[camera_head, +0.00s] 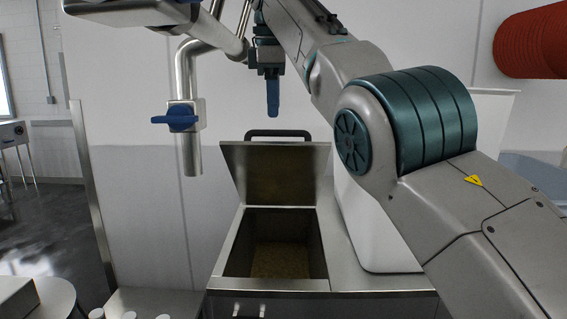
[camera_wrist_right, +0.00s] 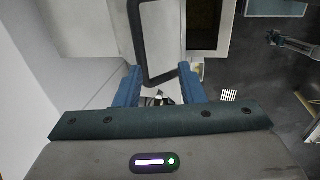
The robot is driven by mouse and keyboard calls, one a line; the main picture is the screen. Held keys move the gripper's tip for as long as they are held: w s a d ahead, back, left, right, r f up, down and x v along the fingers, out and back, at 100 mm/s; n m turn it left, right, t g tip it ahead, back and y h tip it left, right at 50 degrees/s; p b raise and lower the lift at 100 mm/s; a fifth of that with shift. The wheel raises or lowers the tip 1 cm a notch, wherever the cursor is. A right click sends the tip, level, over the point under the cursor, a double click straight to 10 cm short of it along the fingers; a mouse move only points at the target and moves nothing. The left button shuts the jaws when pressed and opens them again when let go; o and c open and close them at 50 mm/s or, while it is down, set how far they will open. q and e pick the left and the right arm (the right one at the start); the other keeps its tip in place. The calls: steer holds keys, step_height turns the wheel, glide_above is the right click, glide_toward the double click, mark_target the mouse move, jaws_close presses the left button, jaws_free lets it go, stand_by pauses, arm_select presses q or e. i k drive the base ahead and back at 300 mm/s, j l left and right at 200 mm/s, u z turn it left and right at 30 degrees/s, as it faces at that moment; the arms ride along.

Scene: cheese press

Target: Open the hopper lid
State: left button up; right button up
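The hopper lid (camera_head: 283,175) is a steel plate standing raised and tilted back at the rear of the hopper (camera_head: 230,248). The hopper's mouth is uncovered, with brownish grainy material at the bottom. A dark bar handle (camera_head: 279,133) runs along the lid's top edge; it shows as a dark loop in the right wrist view (camera_wrist_right: 179,55). My right gripper (camera_head: 272,112) hangs just above the handle, pointing down. In the wrist view its blue fingers (camera_wrist_right: 160,82) are apart, with the handle's near end close between the tips; contact cannot be told. My left gripper is out of view.
A steel pipe with a blue valve handle (camera_head: 176,120) comes down left of the hopper. A white container (camera_head: 372,220) stands right of it, partly behind my right arm.

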mark_target(263, 172)
steer(key=k+l, duration=0.25)
steer(key=k, duration=0.15)
steer(key=k+l, duration=0.25)
steer(key=k, duration=0.15)
